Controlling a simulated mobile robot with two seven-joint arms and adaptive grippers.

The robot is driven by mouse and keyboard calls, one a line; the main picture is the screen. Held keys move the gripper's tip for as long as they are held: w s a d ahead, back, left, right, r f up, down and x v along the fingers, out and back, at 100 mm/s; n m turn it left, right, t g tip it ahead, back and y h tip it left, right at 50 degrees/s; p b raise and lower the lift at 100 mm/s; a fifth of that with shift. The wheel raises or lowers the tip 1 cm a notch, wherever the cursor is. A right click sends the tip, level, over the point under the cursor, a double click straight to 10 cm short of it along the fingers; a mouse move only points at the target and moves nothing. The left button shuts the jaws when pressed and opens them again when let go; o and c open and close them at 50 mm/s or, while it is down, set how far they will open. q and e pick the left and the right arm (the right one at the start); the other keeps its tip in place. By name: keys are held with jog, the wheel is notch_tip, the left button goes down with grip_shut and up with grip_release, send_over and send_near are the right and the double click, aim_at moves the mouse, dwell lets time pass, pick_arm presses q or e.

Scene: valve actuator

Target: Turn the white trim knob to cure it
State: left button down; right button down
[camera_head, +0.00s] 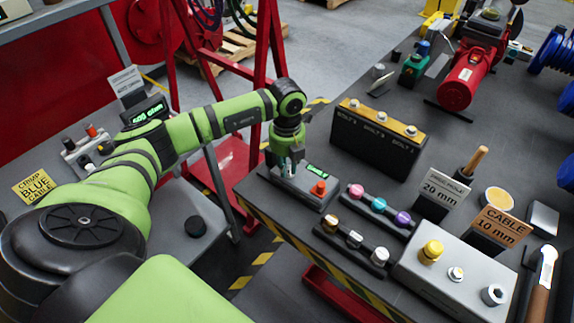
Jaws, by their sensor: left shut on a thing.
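My left gripper (288,164) reaches down onto a grey box (301,186) at the near-left edge of the dark table. The box carries a small green display (317,171) and an orange knob (318,188), both to the right of the gripper. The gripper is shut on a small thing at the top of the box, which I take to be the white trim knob. The fingers hide most of it, so its turn angle cannot be seen. My right gripper is out of view.
Just right of the box are two strips with coloured knobs (378,205). A light grey box with a yellow knob (431,251) lies farther right. A black block with a yellow top (377,135) stands behind. The striped table edge (270,222) runs along the front.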

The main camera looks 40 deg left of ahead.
aim_at(287, 169)
pick_arm(q)
jog(key=shift+n, duration=1.3)
jog(key=c, duration=1.1)
grip_release()
notch_tip(287, 169, up, 12)
jog(key=shift+s+r, duration=0.1)
